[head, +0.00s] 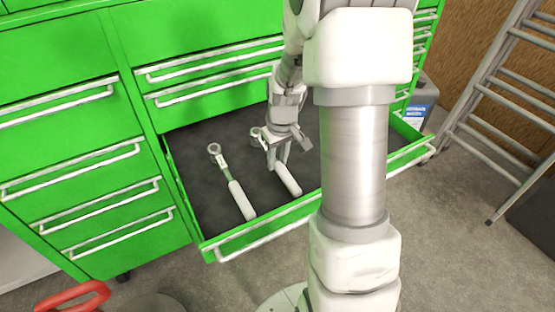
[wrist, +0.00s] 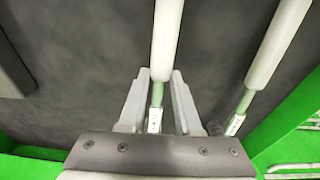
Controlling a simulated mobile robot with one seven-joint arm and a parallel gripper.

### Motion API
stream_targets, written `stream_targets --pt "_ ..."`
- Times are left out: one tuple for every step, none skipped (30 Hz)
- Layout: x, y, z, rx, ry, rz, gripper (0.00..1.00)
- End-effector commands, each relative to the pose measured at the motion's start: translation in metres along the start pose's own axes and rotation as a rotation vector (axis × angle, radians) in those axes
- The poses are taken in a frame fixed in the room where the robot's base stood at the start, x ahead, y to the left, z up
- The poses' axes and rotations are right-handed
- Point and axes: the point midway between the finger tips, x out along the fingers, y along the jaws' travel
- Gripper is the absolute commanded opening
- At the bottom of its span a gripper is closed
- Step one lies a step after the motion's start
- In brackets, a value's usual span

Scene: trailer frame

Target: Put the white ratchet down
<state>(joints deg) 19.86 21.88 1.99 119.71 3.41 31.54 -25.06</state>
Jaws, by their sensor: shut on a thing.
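The white ratchet (head: 287,179) is between the fingers of my gripper (head: 277,165), inside the open green drawer (head: 262,228). In the wrist view, my gripper (wrist: 159,76) is shut on this ratchet (wrist: 167,38) where its white handle meets the metal shaft. Its head pokes out past my gripper in the head view. It lies low over the dark drawer floor; I cannot tell whether it touches. A second, similar white-handled ratchet (head: 241,199) lies to its left, roughly parallel. It shows on the right in the wrist view (wrist: 277,42).
The dark drawer floor (head: 200,190) has free room around both ratchets. The green cabinet (head: 60,120) with closed drawers stands behind and to the left. A metal ladder (head: 490,100) leans at the right. A red object (head: 72,297) shows at the lower left.

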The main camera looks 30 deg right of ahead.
Motion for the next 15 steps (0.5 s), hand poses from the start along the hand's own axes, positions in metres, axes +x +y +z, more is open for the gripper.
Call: stream_targets --pt "0.0010 0.0002 -0.0004 0.000 0.002 0.001 0.00" --pt "0.0022 0.0002 -0.0002 0.000 0.001 0.001 0.00" --pt "0.0036 0.0002 0.0000 0.000 0.001 0.001 0.00" --pt "0.0033 0.0000 0.0004 0.000 0.000 0.000 0.36" --pt "0.0028 0.0000 0.0004 0.000 0.000 0.000 0.41" --pt "0.0027 0.0000 0.0004 0.000 0.000 0.000 0.48" --pt "0.0028 0.0000 0.0004 0.000 0.000 0.000 0.54" --pt "0.0027 0.0000 0.0004 0.000 0.000 0.000 0.59" --pt "0.0027 0.0000 0.0004 0.000 0.000 0.000 0.62" --pt "0.0027 0.0000 0.0004 0.000 0.000 0.000 0.62" --pt "0.0027 0.0000 0.0004 0.000 0.000 0.000 0.62" --pt "0.0027 0.0000 0.0003 0.000 0.000 0.000 0.62" --pt "0.0027 0.0000 0.0004 0.000 0.000 0.000 0.62" --pt "0.0027 0.0000 0.0004 0.000 0.000 0.000 0.62" --pt "0.0027 0.0000 0.0003 0.000 0.000 0.000 0.62"
